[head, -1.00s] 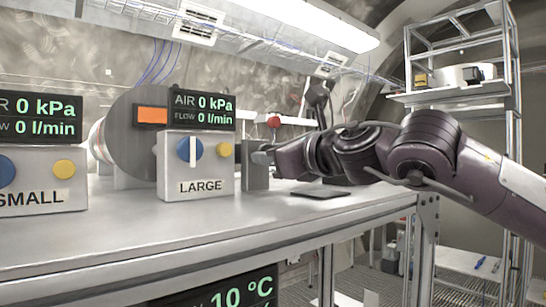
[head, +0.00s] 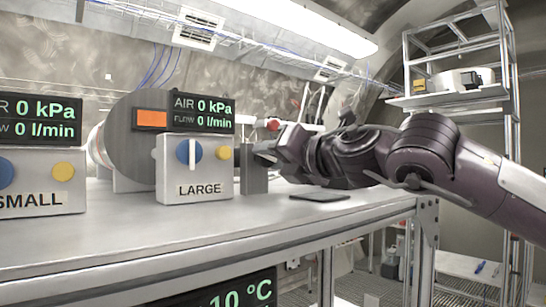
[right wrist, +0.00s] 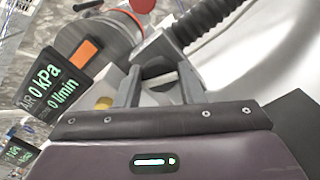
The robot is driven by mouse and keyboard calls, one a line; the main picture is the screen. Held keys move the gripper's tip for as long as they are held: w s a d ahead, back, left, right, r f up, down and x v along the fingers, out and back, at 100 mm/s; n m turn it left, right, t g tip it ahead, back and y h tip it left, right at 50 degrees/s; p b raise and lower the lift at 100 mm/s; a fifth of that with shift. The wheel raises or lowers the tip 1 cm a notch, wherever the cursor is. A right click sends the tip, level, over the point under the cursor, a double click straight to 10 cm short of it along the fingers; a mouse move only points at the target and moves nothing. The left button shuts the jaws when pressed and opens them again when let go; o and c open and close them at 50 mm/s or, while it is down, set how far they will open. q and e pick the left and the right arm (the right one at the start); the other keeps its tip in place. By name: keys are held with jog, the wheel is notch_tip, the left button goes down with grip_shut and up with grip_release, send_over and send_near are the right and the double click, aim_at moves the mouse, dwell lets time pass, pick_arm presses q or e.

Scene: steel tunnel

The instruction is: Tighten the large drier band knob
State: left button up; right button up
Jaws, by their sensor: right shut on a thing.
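The large drier is a grey drum (head: 140,140) lying behind the control box marked LARGE (head: 200,180). A dark grey upright block (head: 254,172) stands just right of that box. My right gripper (head: 268,153) is at the top of this block, with its arm coming in from the right. In the right wrist view its fingers (right wrist: 157,90) are shut on a small grey part, seemingly the band knob (right wrist: 155,70). The knob is mostly hidden by the fingers, and its tightness cannot be told. My left gripper is not in view.
The SMALL control box (head: 40,185) stands at the left. A dark flat plate (head: 320,194) lies on the bench (head: 270,225) below my right arm. A red knob (head: 273,124) is behind the gripper. The bench front is clear.

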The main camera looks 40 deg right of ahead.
jog(key=m, duration=0.4)
jog(key=shift+r+m, duration=0.1)
jog(key=shift+m, duration=0.3)
jog(key=m+p, duration=0.1)
jog(key=m, duration=0.4)
jog(key=shift+m, duration=0.3)
jog(key=o, duration=1)
jog(key=shift+d+f, duration=0.1)
jog(key=shift+f, duration=0.1)
